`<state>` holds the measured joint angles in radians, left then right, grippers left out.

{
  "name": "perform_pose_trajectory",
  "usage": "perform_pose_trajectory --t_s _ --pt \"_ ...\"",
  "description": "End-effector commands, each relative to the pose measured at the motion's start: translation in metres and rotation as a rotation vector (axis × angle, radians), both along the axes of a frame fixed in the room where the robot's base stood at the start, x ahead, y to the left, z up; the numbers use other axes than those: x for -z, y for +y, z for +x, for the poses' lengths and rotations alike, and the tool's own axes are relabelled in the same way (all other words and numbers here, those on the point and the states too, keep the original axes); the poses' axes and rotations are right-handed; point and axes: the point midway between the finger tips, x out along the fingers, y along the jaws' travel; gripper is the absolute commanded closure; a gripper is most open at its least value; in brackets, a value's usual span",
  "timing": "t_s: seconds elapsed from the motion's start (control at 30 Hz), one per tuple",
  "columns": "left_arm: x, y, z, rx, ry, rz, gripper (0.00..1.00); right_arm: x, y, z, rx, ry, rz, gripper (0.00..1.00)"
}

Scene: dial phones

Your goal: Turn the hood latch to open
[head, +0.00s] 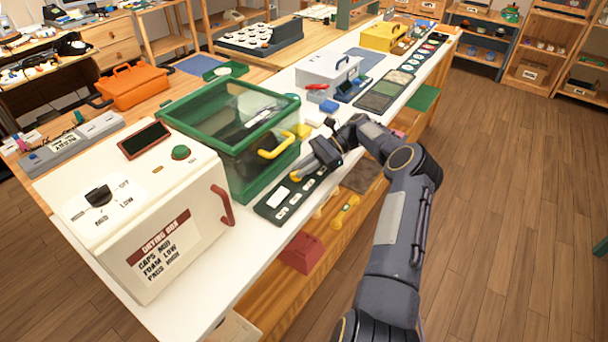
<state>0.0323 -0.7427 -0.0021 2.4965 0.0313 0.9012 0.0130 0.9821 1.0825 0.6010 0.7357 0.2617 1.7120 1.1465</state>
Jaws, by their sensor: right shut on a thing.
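The hood (222,107) is a clear box with a green frame on the white bench, and its lid looks down. A yellow bar handle (276,147) is on its front. My right gripper (299,172) reaches in from the right, low at the hood's front right corner. My left gripper is not in view.
A white drying box (150,220) with a dial and red handle stands at the front left. A dark panel with white labels (283,200) lies below my right gripper. A white case (327,70) and trays lie farther along the bench. Open floor is at the right.

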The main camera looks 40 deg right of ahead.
Motion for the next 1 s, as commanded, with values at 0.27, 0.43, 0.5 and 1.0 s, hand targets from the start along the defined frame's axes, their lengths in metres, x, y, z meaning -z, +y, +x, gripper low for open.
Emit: perform_pose_trajectory --t_s 0.27,0.43,0.5,1.0 --pt "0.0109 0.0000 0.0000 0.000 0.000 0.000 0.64 0.0012 -0.0003 0.0028 -0.090 -0.001 0.000 1.00" --pt "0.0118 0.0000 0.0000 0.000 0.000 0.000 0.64 0.0007 -0.0001 0.0027 -0.109 0.001 0.001 1.00" --pt "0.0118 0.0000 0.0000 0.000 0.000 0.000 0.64 0.0006 -0.0001 0.0025 -0.111 0.001 0.001 1.00" --pt "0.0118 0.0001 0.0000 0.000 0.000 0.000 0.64 0.0007 -0.0003 0.0023 -0.111 0.001 0.001 0.65"
